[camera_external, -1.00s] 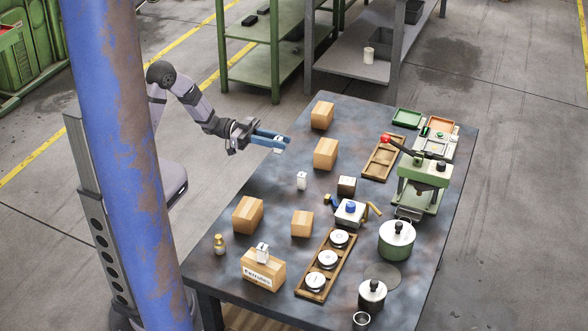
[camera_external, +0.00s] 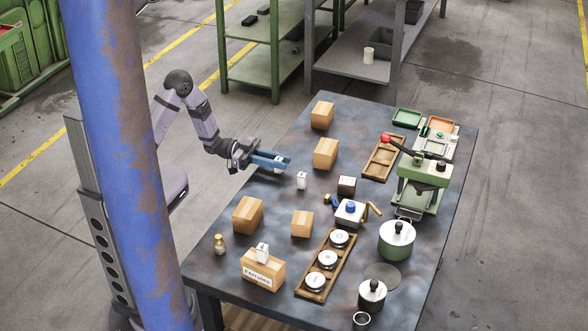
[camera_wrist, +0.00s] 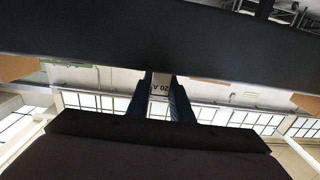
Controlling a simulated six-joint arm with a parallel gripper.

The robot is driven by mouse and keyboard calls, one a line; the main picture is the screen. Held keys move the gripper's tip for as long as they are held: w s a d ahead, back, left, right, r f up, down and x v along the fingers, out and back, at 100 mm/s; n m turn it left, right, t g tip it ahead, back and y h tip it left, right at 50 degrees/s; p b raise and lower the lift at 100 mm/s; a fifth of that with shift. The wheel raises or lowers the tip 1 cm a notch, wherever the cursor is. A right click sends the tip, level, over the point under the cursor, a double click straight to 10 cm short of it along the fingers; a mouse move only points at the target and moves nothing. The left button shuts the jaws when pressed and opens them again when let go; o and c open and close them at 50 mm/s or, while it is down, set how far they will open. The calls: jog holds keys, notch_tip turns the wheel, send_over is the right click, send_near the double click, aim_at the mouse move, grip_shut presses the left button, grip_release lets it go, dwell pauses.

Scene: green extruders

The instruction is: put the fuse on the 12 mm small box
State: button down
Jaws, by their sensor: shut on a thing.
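My gripper (camera_external: 280,161), with blue fingers, is shut on a fuse (camera_external: 278,170) above the table's left edge. Several cardboard boxes stand on the table: two at the back, one (camera_external: 322,115) and one (camera_external: 325,153), and two nearer, one (camera_external: 248,215) and one (camera_external: 302,223). I cannot read a 12 mm label on any. The box marked Ferrules (camera_external: 263,270) carries a white fuse-like block (camera_external: 262,252).
Another white block (camera_external: 301,180) stands right of my gripper, beside a small dark box (camera_external: 346,186). A wooden tray with round parts (camera_external: 313,285), a green pot (camera_external: 397,240) and a green press (camera_external: 424,185) fill the right side. Bare tabletop lies left of the middle.

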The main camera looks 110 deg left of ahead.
jog(key=shift+f, duration=0.2)
jog(key=c, duration=1.6)
grip_release()
jog(key=shift+s+b, duration=0.15)
jog(key=shift+b, duration=0.15)
jog(key=s, duration=0.5)
jog(key=shift+s+a+r, duration=0.1)
jog(key=shift+a+r, duration=0.1)
jog(key=shift+a, duration=0.1)
jog(key=shift+o, duration=0.6)
jog(key=shift+s+d, duration=0.1)
jog(key=shift+s, duration=0.85)
